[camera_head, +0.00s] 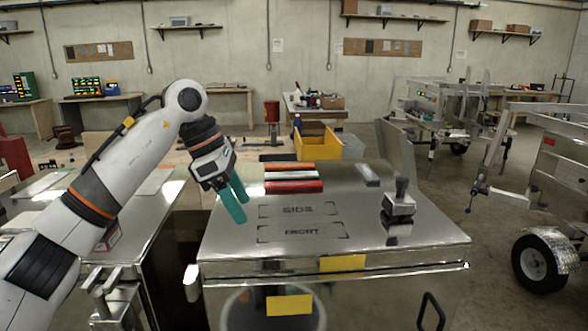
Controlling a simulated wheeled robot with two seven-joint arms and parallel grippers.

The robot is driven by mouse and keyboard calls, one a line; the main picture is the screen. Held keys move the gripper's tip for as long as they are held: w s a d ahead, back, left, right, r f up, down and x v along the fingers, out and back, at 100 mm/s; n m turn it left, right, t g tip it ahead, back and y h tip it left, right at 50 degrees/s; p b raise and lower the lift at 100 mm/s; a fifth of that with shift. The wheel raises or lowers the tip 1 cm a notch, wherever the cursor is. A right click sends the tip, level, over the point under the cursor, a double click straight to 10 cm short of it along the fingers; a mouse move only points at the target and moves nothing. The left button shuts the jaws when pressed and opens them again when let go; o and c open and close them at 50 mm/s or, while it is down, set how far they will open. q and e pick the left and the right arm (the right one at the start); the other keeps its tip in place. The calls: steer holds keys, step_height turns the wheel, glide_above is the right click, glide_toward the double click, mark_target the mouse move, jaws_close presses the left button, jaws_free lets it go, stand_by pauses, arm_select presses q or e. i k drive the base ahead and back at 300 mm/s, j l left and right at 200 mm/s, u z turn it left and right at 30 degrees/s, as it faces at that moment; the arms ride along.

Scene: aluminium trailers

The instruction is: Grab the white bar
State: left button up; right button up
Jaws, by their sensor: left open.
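The white bar (291,176) lies flat on the metal table top, between an orange bar (289,166) behind it and a red bar (293,187) in front of it. My left gripper (240,208) has teal fingers and comes in from the left over the table's left edge. It is to the left of the bars and nearer to me, open and empty, apart from the white bar. My right gripper is out of view.
The metal table top (368,246) has "SIDE" and "FRONT" outlines marked on it. A metal fixture with a dark knob (399,203) stands at its right. A small grey block (367,175) lies further back. A yellow bin (317,143) is behind the table.

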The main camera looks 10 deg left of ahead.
mark_target(311, 174)
steer(key=i, duration=1.45)
